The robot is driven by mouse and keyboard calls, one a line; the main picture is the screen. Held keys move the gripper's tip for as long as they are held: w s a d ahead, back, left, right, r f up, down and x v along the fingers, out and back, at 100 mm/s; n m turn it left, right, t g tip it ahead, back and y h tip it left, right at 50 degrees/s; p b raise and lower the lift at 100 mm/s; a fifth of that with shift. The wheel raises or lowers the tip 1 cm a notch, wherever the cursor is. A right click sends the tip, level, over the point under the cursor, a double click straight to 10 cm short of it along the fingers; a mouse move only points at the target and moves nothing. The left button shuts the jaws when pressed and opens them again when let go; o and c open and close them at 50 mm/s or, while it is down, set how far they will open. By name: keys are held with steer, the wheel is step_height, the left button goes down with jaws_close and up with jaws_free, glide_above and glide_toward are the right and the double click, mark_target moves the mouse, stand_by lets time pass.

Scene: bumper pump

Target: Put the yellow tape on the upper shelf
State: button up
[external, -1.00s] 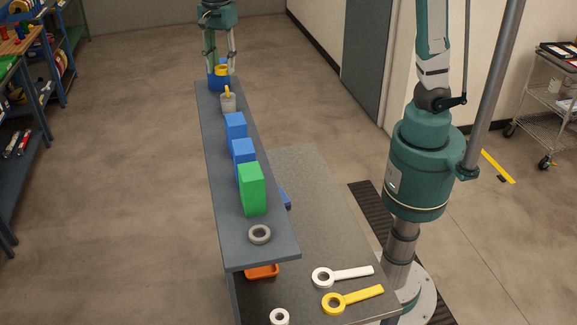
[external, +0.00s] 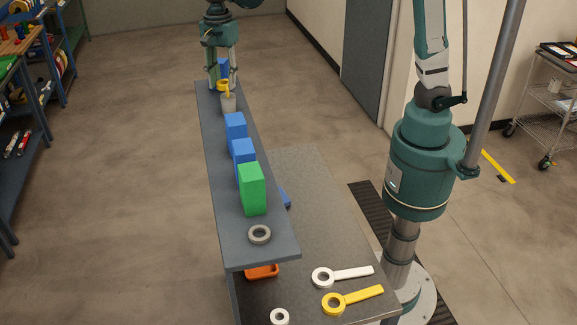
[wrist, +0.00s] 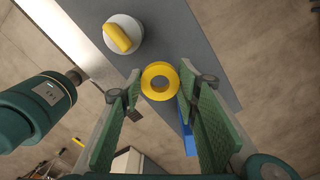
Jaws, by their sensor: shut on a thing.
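The yellow tape (wrist: 147,82) is a ring between my fingertips in the wrist view, with a finger against each side. In the external view the yellow tape (external: 223,86) shows at the far end of the grey upper shelf (external: 262,247), below my gripper (external: 223,84). My gripper (wrist: 160,78) is shut on it. Whether the tape touches the shelf I cannot tell. A pale cup (external: 229,104) holding a yellow object stands just on the near side of it; in the wrist view the cup (wrist: 112,44) is at upper left.
A blue object (external: 223,67) shows behind the tape, partly hidden by my fingers. Blue blocks (external: 236,123), a green block (external: 252,190) and a grey ring (external: 260,242) line the shelf. White (external: 358,273) and yellow (external: 366,296) ring-handled tools lie on the lower table.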

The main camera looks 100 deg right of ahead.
mark_target(224, 83)
steer(key=shift+f, duration=0.6)
steer(key=shift+f+p, duration=0.3)
steer(key=shift+f, duration=1.75)
steer(key=shift+f, duration=0.1)
steer(key=o, duration=0.8)
steer(key=shift+c, duration=0.2)
steer(key=shift+r+b, duration=0.55)
steer(key=shift+r, duration=5.55)
steer(key=shift+s, duration=0.1)
